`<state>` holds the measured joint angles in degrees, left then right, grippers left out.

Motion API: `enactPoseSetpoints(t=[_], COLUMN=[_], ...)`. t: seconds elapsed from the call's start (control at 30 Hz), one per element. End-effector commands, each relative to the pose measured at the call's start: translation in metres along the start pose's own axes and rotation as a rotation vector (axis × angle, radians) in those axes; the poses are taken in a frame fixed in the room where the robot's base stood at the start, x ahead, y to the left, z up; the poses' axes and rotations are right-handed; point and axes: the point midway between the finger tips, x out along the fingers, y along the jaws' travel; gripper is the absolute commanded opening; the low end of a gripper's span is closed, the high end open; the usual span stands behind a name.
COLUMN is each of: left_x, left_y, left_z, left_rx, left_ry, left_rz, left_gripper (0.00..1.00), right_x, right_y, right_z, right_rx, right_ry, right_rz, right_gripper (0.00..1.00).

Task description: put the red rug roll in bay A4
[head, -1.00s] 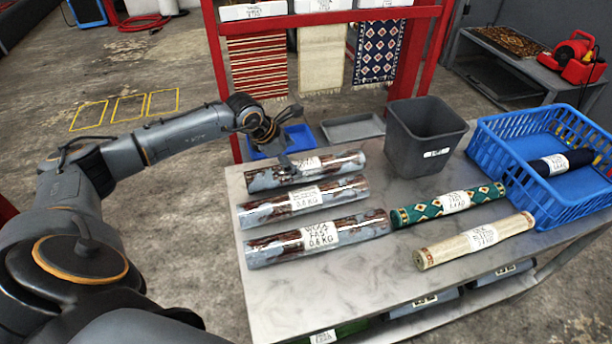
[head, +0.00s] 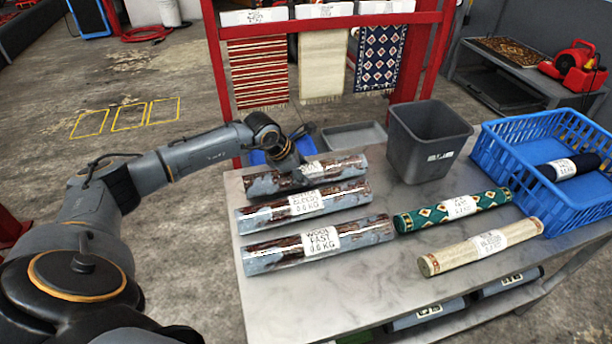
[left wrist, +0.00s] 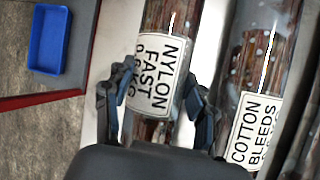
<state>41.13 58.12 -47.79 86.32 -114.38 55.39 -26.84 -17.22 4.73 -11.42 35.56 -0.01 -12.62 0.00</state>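Three clear-wrapped rolls with mottled red-brown and grey-blue surfaces lie side by side on the table: a back roll (head: 345,167), a middle roll (head: 345,192) and a front roll (head: 370,231). No roll is plainly red; I cannot tell which is the red one. My left gripper (head: 300,167) is low over the back roll. In the left wrist view the gripper (left wrist: 157,115) has its fingers spread on either side of that roll (left wrist: 150,20), labelled NYLON FAST; firm contact is not clear. The roll (left wrist: 265,50) beside it reads COTTON BLEEDS. Bay A4 cannot be identified. My right gripper is out of view.
On the table (head: 290,310) are a green patterned roll (head: 415,219), a cream roll (head: 445,260), a grey bin (head: 418,150) and a blue crate (head: 500,175) holding a dark roll. A red rack (head: 430,60) with hanging rugs stands behind. Yellow floor outlines (head: 128,118) lie left.

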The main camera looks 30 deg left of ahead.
Motion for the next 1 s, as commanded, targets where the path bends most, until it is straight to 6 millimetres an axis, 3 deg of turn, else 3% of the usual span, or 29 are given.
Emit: enactPoseSetpoints(t=[0.03, 0.2, 0.23, 0.67, 0.87, 1.0], left_x=[0.000, 0.000, 0.000, -0.009, -0.036, -0.076], left_y=[0.000, 0.000, -0.001, 0.004, 0.011, 0.009], left_z=[0.000, 0.000, 0.000, 0.006, 0.019, 0.011], left_rx=[0.000, 0.000, 0.000, 0.000, 0.001, 0.002], left_ry=[0.000, 0.001, 0.001, -0.004, -0.005, 0.002], left_rz=[-0.001, -0.001, -0.001, 0.003, 0.004, 0.005], left_gripper=[0.38, 0.03, 0.00, 0.00, 0.00, 0.00], right_x=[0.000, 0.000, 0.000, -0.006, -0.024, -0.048], right_y=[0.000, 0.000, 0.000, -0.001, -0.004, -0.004], right_z=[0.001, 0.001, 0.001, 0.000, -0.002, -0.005], right_rx=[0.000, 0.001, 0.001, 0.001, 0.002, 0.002], right_ry=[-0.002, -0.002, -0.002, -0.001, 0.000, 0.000], right_rz=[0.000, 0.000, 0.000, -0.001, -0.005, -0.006], right_gripper=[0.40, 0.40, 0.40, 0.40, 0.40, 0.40])
